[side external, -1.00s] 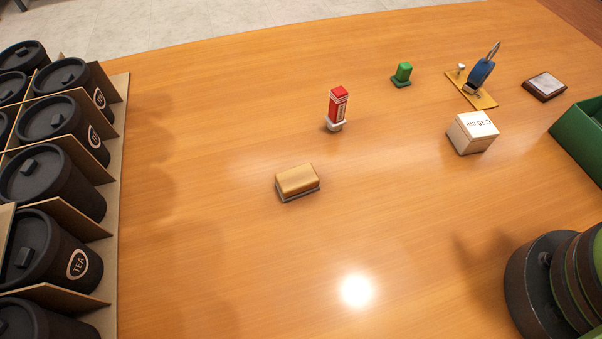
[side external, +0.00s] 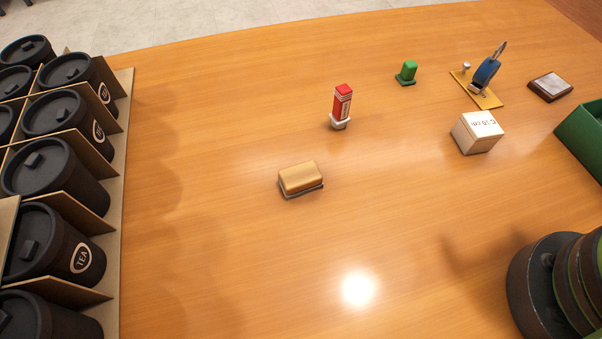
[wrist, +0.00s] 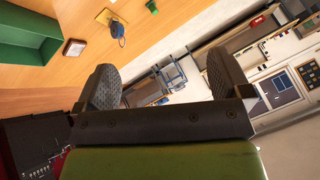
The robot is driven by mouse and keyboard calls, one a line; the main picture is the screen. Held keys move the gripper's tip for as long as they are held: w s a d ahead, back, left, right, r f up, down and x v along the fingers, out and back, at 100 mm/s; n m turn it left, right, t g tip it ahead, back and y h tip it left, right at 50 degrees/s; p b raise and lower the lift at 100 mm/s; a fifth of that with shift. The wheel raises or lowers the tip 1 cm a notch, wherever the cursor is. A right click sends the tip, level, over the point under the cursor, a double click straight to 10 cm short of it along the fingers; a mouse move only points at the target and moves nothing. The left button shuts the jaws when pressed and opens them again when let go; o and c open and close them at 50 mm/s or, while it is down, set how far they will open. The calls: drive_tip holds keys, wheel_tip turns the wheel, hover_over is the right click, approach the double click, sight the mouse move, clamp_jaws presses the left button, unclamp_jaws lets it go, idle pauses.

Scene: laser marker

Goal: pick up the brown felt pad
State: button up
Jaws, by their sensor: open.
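Two things could be the brown felt pad, and I cannot tell which it is. One is a tan-brown block (side external: 300,178) with a thin dark grey base, lying at the middle of the table in the side view. The other is a small flat pad (side external: 550,86) with a brown edge and grey top, at the far right. That flat pad also shows at the upper left of the wrist view (wrist: 75,47). My gripper (wrist: 165,78) is open and empty in the wrist view, its two dark ridged fingers wide apart and clear of both. The tan-brown block is out of the wrist view.
Black tea canisters (side external: 60,245) stand in a divided box at the left. A red-and-white stick (side external: 342,105), green stamp (side external: 406,72), blue-handled tool (side external: 485,75), white box (side external: 477,132) and green bin (side external: 583,140) stand behind or right. The table's front middle is clear.

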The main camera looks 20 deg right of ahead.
drive_tip(key=w+a+n+g, duration=0.1)
drive_tip(key=w+a+g, duration=0.2)
drive_tip(key=w+a, duration=0.3)
drive_tip(key=n+g+h, duration=0.2)
drive_tip(key=n+g, duration=0.2)
hover_over(304, 180)
drive_tip(key=f, duration=2.5)
drive_tip(key=shift+s+d, duration=0.25)
drive_tip(key=shift+d, duration=0.15)
drive_tip(key=shift+w+a+f, duration=0.1)
drive_tip(key=shift+a+f, duration=0.05)
drive_tip(key=shift+f, duration=0.8)
drive_tip(key=shift+w+a+f, duration=0.1)
drive_tip(key=shift+f, duration=0.9)
drive_tip(key=shift+w+a+f, duration=0.1)
drive_tip(key=shift+a+f, duration=0.05)
drive_tip(key=shift+f, duration=0.8)
drive_tip(key=c, duration=1)
